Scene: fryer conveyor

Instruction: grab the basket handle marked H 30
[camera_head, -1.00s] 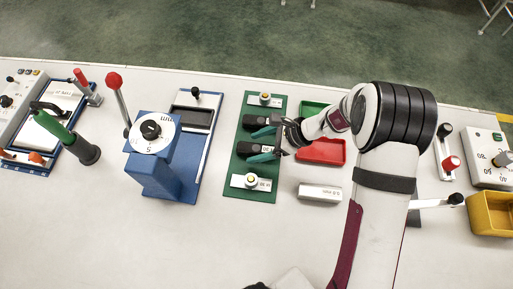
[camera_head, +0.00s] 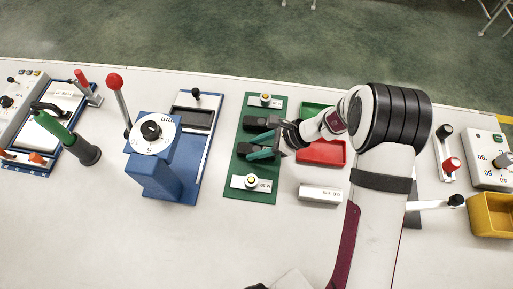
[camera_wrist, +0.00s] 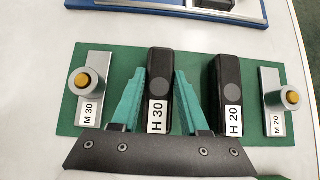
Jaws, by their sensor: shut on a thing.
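The black handle marked H 30 (camera_wrist: 160,80) lies on the green board (camera_wrist: 120,56) in the wrist view, its white label towards me. My gripper (camera_wrist: 158,88) has its two teal fingers on either side of this handle and is shut on it. The black handle marked H 20 (camera_wrist: 229,80) lies to its right, outside the fingers. In the head view my gripper (camera_head: 262,147) is over the green board (camera_head: 235,190), and my fingers and wrist partly hide the handles.
A silver block marked M 30 (camera_wrist: 92,112) with a yellow-topped knob stands left of H 30. A similar M 20 block (camera_wrist: 274,120) stands at the right. A red tray (camera_head: 335,152) and a blue stand with a dial (camera_head: 158,178) flank the board in the head view.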

